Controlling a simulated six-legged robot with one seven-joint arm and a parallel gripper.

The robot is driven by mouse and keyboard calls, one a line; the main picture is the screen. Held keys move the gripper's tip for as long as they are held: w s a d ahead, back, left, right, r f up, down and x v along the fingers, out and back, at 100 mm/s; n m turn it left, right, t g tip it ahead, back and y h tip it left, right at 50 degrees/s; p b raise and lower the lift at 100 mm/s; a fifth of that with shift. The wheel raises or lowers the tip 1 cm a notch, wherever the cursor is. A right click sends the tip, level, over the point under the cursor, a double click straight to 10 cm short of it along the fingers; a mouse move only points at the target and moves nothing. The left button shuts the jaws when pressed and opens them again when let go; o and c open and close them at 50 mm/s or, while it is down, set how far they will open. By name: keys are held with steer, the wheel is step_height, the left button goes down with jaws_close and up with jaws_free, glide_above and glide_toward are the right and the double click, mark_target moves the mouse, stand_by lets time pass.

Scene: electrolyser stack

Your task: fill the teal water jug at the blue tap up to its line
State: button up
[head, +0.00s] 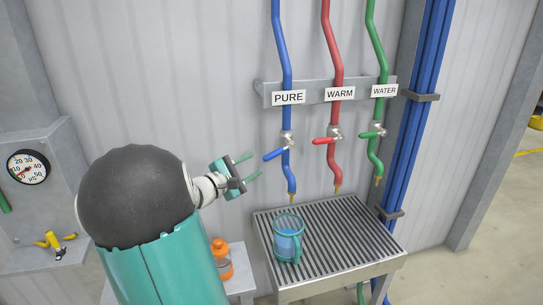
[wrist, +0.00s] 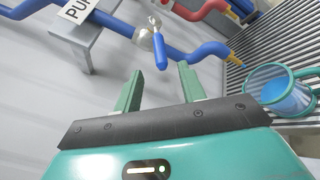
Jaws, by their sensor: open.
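The teal water jug (head: 288,240) stands upright on the slatted drain grate under the blue tap, with blue water visible inside. It also shows at the right of the wrist view (wrist: 285,92). The blue tap (head: 288,142) is on the pipe labelled PURE; its blue lever handle (head: 274,154) points out to the left and downward. The handle also shows in the wrist view (wrist: 160,52). My gripper (head: 249,166) is open and empty, to the left of the blue handle and apart from it. The jug's fill line cannot be made out.
A red tap (head: 327,140) labelled WARM and a green tap (head: 373,133) labelled WATER hang to the right. The drain grate (head: 350,235) has free room right of the jug. An orange bottle (head: 220,262) stands on a low surface at left. A gauge (head: 28,167) is at far left.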

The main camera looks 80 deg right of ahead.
mark_target(269, 157)
steer(key=x, duration=0.9)
steer(key=shift+s+d, duration=0.1)
steer(key=shift+d, duration=0.25)
jaws_close()
